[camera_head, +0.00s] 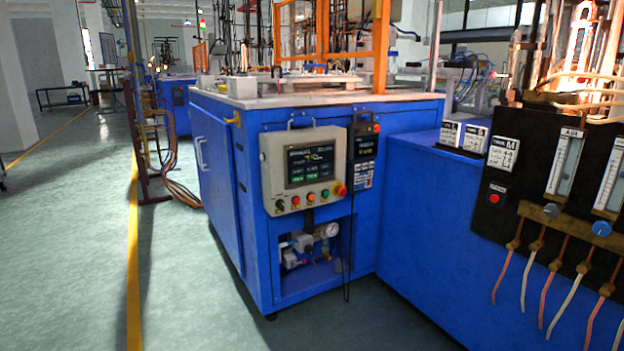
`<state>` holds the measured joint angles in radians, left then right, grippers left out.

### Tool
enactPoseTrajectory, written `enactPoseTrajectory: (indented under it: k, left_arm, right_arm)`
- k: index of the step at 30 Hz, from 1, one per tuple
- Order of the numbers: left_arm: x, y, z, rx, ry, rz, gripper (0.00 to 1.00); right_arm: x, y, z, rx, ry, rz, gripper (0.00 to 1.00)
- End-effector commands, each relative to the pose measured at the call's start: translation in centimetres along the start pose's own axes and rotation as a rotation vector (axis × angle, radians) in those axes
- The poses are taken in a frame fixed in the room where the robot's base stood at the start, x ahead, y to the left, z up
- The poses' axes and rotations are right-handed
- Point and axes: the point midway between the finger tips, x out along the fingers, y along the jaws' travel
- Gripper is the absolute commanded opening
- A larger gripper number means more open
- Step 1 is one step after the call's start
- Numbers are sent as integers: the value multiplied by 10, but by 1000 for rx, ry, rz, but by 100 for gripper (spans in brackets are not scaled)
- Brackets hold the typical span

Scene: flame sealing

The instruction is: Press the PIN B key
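A grey control panel (302,168) with a dark screen (311,164) is mounted on the front of the blue machine cabinet (221,165). Several coloured buttons and a red knob (340,189) line its lower edge. A black hand unit (364,156) with a small display and a keypad (363,176) hangs just right of the panel. The lettering on the keys is too small to read, so I cannot tell which one is PIN B. Neither of my grippers is in view.
A blue bench (420,230) adjoins the cabinet on the right. It carries a black flowmeter board (524,160) with hoses hanging down. A dark cable hangs below the hand unit. The green floor (190,280) is clear at front left, with a yellow line (133,250).

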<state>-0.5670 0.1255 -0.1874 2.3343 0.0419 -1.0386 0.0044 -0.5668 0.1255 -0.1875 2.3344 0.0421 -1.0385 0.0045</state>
Motion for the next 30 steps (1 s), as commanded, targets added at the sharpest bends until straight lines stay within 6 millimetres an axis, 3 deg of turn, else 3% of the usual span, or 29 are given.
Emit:
enactPoseTrajectory:
  k: [6, 10, 30]
  left_arm:
    - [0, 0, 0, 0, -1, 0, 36]
    - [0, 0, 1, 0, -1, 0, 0]
    - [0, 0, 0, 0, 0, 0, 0]
  right_arm:
    - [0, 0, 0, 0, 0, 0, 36]
    - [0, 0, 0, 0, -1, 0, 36]
    - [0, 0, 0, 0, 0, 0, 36]
